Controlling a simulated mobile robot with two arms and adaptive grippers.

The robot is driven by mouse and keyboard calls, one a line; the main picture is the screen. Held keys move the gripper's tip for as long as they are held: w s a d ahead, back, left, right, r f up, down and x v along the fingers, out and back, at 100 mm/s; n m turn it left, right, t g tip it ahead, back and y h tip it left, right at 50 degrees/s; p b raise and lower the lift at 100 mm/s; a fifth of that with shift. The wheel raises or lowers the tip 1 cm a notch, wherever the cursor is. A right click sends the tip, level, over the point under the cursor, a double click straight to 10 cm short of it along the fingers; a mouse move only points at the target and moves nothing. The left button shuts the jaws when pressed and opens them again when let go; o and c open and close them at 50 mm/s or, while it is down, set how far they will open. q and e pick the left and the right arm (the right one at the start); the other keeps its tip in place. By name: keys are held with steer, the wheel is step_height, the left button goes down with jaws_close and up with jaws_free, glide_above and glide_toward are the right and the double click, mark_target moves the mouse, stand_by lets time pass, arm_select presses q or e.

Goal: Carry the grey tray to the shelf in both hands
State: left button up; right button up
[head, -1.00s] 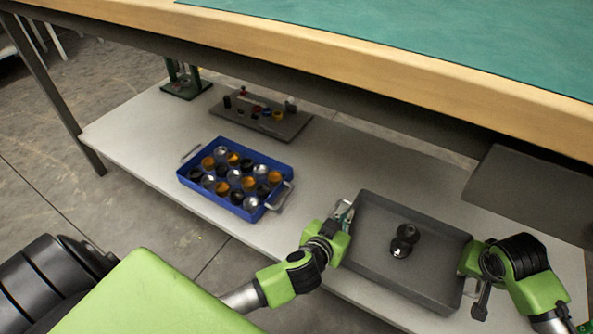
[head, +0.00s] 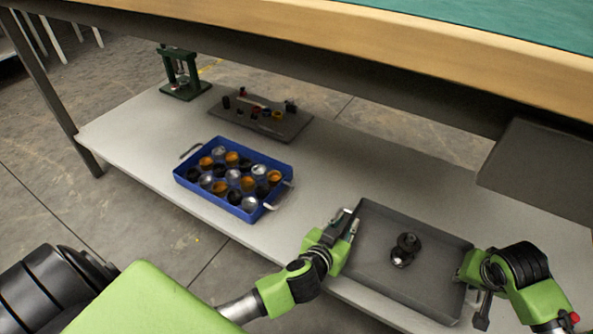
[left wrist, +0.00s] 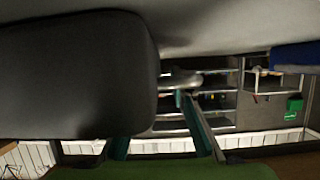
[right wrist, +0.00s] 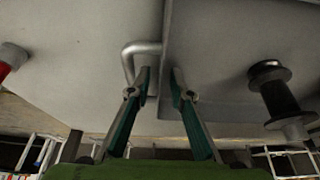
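The grey tray (head: 370,273) is at the lower right of the head view, over the light shelf (head: 325,190), and looks level. I cannot tell whether it touches the shelf.
A blue tray (head: 186,178) of orange, black and silver pieces stands left of the grey tray. Behind it are a dark board (head: 290,125) with small parts and a green press (head: 183,75). The tabletop (head: 380,40) overhangs the shelf. A grey box (head: 540,165) hangs at right.

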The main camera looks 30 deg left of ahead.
arm_select(q)
steer(key=v, duration=1.1)
steer(key=shift+s+r, duration=0.15)
steer(key=shift+s, duration=0.15)
steer(key=shift+s+r, duration=0.1)
arm_select(e)
steer(key=shift+r, duration=0.15)
steer(key=v, duration=1.1)
steer(key=shift+s+r, duration=0.15)
steer(key=shift+r, duration=0.2)
